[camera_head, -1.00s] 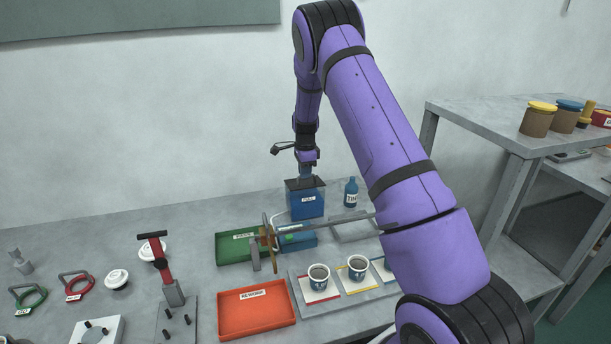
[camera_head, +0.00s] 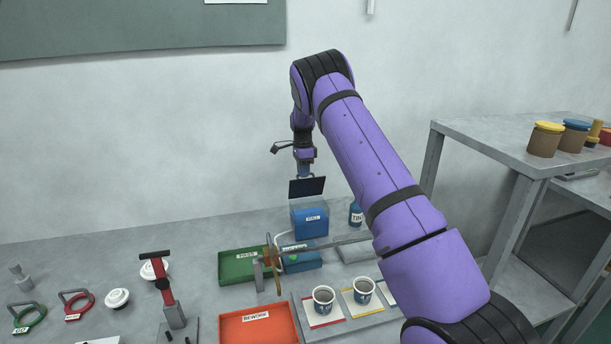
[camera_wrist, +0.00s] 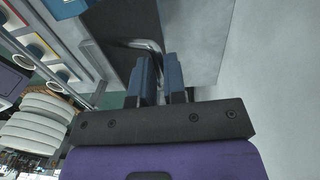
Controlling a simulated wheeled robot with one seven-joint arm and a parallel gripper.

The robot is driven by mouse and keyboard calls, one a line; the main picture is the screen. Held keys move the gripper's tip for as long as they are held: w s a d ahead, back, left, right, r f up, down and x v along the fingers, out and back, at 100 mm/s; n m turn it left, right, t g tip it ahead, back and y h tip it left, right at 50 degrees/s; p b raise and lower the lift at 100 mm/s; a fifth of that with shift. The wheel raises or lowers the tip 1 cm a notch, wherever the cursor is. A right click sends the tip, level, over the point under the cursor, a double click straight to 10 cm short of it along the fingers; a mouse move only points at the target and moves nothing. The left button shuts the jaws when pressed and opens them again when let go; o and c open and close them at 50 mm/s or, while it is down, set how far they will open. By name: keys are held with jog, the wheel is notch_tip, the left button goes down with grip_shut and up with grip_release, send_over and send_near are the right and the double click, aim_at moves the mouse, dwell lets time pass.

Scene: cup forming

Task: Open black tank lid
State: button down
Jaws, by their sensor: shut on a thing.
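The tank (camera_head: 310,222) is a box with blue sides and a white label, standing at the back of the bench in the head view. Its black lid (camera_head: 311,188) is swung up and shows as a steep dark plate above the tank. My gripper (camera_head: 304,174) is at the top of the lid, pointing down. In the wrist view my gripper (camera_wrist: 160,75) has its two blue-grey fingers shut on the lid's grey handle (camera_wrist: 148,45). The black lid (camera_wrist: 115,30) lies just beyond the fingertips there. The exact grip contact is partly hidden by the fingers.
A blue bottle (camera_head: 356,214) stands close right of the tank. A green tray (camera_head: 244,281) and an orange tray (camera_head: 259,330) lie in front. Cups (camera_head: 323,300) stand on a tray at front right. A grey shelf (camera_head: 500,150) is at right.

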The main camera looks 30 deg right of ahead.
jog(key=w+d+f, duration=0.1)
jog(key=w+f, duration=0.1)
jog(key=w, duration=0.3)
jog(key=shift+w+d+f, duration=0.25)
jog(key=shift+d+f, duration=0.05)
jog(key=shift+f, duration=0.1)
jog(key=shift+w+f, duration=0.15)
jog(key=shift+w, duration=0.15)
dwell(0.3)
jog(key=c, duration=1.2)
grip_release()
jog(key=shift+w+d+f, duration=0.1)
jog(key=shift+w+f, duration=0.1)
jog(key=shift+o, duration=0.2)
jog(key=shift+r, duration=0.1)
notch_tip(320, 180, up, 11)
jog(key=shift+w+d+f, duration=0.15)
jog(key=shift+w+f, duration=0.05)
jog(key=shift+w, duration=0.1)
jog(key=shift+s, duration=0.1)
